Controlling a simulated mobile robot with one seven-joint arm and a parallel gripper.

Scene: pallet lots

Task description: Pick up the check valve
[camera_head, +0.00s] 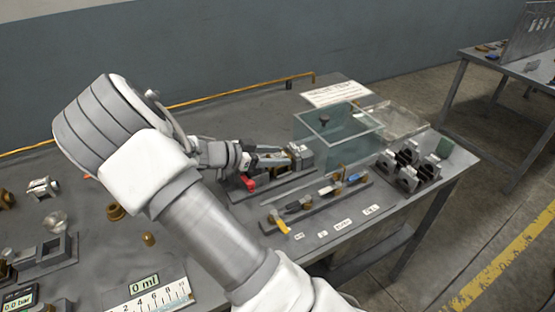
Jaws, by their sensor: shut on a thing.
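My gripper (282,159) reaches in from the left over the middle of the grey table, its fingers pointing right. It is shut on a small metal and brass fitting, the check valve (296,151), at the fingertips. The fingers hide part of it, and its details are too small to make out. The valve is just above or at the right end of a low dark rail (272,186). I cannot tell whether it touches the rail. A red-handled part (249,183) is at the rail's left end, below my gripper.
A clear tank (338,132) stands close to the right. In front is a rack with several coloured-handled valves (327,191). Black holders (408,167) stand at the right edge. Loose brass fittings (115,211) and a scale plate (150,296) lie left. My arm covers the table's middle.

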